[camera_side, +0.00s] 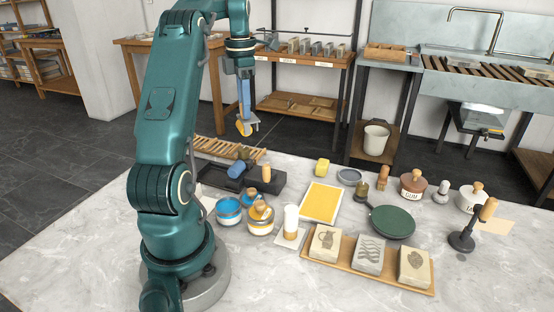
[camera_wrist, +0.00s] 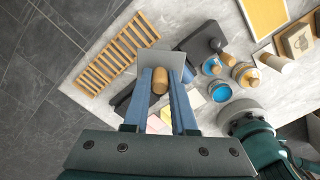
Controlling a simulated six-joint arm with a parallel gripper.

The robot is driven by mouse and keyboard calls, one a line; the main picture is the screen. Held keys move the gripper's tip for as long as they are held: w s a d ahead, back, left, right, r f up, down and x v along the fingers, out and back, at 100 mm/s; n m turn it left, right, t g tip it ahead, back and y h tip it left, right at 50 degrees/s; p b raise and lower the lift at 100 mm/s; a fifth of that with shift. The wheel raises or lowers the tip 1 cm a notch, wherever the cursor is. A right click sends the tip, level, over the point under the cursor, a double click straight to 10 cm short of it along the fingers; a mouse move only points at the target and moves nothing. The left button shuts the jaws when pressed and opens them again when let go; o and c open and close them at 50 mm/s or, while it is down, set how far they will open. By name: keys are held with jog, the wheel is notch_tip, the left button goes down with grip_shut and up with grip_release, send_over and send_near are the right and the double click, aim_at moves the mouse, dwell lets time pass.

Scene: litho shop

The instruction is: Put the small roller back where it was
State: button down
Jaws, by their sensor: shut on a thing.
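My gripper (camera_side: 246,122) is raised above the far end of the marble bench, its blue fingers shut on a tool with a rounded wooden handle (camera_wrist: 160,80) and a flat grey plate (camera_wrist: 150,61). I cannot tell from its shape whether this is the small roller. My fingers hide part of the slab in the wrist view. A black roller-like tool (camera_side: 462,241) with a slanted wooden handle stands at the bench's right.
A slatted wooden rack (camera_side: 229,150) lies behind the slab. A blue ink tin (camera_side: 229,211) and a yellow ink tin (camera_side: 260,219) stand in front. A wooden tray (camera_side: 352,266) with carved stones, a green disc (camera_side: 392,222) and several stoppered pots crowd the right. The front left marble is bare.

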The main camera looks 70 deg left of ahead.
jog(key=shift+w+d+f, duration=0.65)
jog(key=shift+w+f, duration=1.05)
jog(key=shift+f, duration=0.05)
jog(key=shift+w+d+f, duration=0.6)
jog(key=shift+w+f, duration=1.1)
jog(key=shift+f, duration=0.05)
jog(key=shift+w+d+f, duration=0.65)
jog(key=shift+w+f, duration=1.05)
jog(key=shift+f, duration=0.05)
jog(key=shift+f, duration=0.15)
